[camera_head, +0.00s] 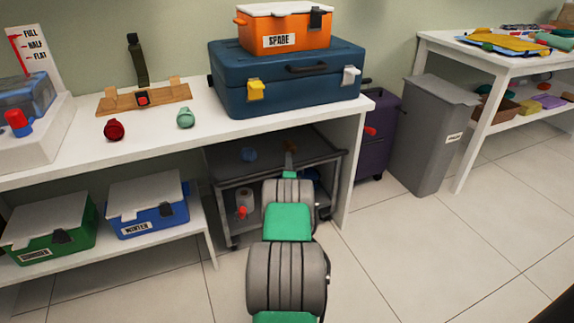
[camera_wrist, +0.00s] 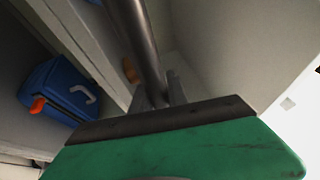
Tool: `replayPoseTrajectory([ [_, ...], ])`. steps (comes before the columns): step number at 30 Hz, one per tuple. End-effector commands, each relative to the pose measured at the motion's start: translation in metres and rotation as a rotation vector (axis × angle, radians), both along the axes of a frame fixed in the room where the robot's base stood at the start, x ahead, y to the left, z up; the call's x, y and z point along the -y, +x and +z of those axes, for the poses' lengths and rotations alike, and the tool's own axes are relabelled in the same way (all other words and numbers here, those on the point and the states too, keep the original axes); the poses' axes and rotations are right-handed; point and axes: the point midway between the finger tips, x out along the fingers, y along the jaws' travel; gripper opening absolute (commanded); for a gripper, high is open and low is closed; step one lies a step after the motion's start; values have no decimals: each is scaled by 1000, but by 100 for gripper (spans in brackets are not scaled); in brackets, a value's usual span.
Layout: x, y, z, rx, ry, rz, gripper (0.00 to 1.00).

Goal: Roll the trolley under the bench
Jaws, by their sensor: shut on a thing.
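The trolley (camera_head: 224,186) is a dark grey two-level cart on the floor. It stands in the open bay under the white bench (camera_head: 60,148), between the bench's legs, mostly beneath the top. My arm hides its right middle part. My gripper (camera_wrist: 165,97) is at the trolley in the wrist view, shut on a dark round bar that I take for the trolley's handle (camera_wrist: 138,42). In the head view my arm reaches forward to the trolley and hides the grip.
A blue suitcase (camera_head: 290,92) carries an orange box (camera_head: 287,30) on the bench. A purple suitcase (camera_head: 376,135) and grey bin (camera_head: 430,135) stand right of the bench. Green (camera_head: 50,228) and blue (camera_head: 147,205) boxes sit on its lower left shelf. Floor at front right is clear.

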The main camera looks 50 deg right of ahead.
Motion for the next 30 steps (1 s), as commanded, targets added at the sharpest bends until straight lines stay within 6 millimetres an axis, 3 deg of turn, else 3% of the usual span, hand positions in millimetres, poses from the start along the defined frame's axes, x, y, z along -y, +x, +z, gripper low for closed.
replayPoseTrajectory([
  [2,0,2,3,4,-1,3,0],
  [3,0,3,3,5,-1,3,21],
  [11,1,0,3,3,-1,-1,41],
  [20,-3,-3,2,2,0,0,41],
  [30,-52,-39,-9,4,1,1,41],
])
